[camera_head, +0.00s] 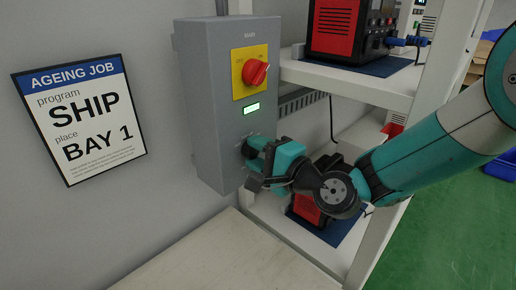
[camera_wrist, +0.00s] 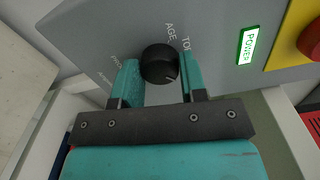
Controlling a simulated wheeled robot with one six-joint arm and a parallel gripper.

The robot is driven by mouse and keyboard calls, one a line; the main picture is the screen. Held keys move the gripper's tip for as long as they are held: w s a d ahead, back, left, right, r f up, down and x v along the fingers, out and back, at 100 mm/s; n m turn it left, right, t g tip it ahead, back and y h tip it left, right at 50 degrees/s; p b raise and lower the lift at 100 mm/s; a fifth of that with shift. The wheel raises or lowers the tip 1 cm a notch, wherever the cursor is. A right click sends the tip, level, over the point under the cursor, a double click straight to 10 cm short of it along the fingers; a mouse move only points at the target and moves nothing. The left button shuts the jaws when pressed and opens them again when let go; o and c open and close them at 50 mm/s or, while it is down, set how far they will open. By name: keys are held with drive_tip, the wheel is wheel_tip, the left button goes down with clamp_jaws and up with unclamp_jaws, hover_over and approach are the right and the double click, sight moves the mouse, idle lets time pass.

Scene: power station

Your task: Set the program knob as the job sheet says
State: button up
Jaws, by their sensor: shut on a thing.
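The job sheet (camera_head: 90,118) on the wall reads "AGEING JOB, program SHIP, place BAY 1". The black program knob (camera_wrist: 160,64) sits low on the grey control box (camera_head: 215,110). A pale mark shows at the knob's lower right in the wrist view. My gripper (camera_head: 257,160) is shut on the knob, one teal finger on each side; its fingers also show in the wrist view (camera_wrist: 162,82). In the head view my gripper mostly hides the knob.
Above the knob are a lit green display (camera_head: 251,109), reading "POWER" in the wrist view, and a red main switch (camera_head: 255,73) on a yellow plate. A shelf rack (camera_head: 345,85) with red-and-black units (camera_head: 345,28) stands close at right. A pale bench top (camera_head: 230,262) lies below.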

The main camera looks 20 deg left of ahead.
drive_tip(key=shift+m, duration=0.3)
drive_tip(key=o, duration=0.9)
drive_tip(key=shift+s+d+f, duration=0.1)
drive_tip(key=shift+d, duration=0.15)
drive_tip(key=b+v, duration=1.2)
drive_tip(key=v, duration=0.5)
